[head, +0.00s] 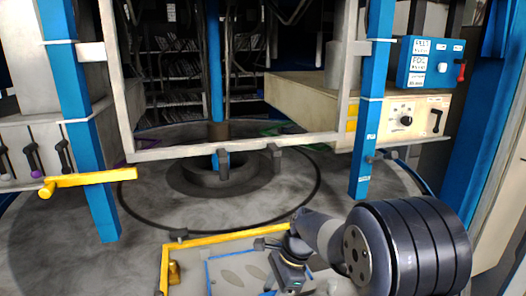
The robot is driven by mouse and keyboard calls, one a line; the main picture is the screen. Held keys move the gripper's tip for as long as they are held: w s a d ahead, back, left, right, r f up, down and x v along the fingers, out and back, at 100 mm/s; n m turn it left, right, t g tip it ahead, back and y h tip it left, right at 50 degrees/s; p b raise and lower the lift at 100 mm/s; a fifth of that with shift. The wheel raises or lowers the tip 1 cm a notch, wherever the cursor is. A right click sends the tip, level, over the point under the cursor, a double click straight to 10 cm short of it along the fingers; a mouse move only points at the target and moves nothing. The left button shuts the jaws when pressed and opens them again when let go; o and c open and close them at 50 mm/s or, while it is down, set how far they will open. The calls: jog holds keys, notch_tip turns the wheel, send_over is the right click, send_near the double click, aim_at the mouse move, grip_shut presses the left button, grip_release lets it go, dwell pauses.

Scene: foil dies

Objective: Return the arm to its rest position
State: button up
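My arm reaches in from the lower right. Its dark ribbed joint is large in front, and a grey link runs left from it. My gripper (284,272) is at the end of this link, low in the picture. It is small, dark and partly cut off by the bottom edge, so I cannot tell whether its fingers are open or shut. It is over or beside a yellow-edged tray (215,240). I see nothing clearly held in it.
A machine with a pale frame (235,149) stands in front, between a left blue post (82,130) and a right blue post (373,100). A yellow handle (90,181) sticks out at left. A blue control box (431,62) is at right. A round grey floor plate (150,205) is mostly clear.

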jog(key=shift+x, duration=1.05)
notch_tip(320, 180, up, 3)
jog(key=shift+w+a+r+p, duration=0.1)
jog(key=shift+p, duration=1)
jog(key=shift+f+b, duration=0.4)
jog(key=shift+b, duration=0.75)
notch_tip(320, 180, up, 2)
jog(key=shift+r+p, duration=0.1)
jog(key=shift+p, duration=0.8)
jog(key=shift+r, duration=0.5)
jog(key=shift+f, duration=0.1)
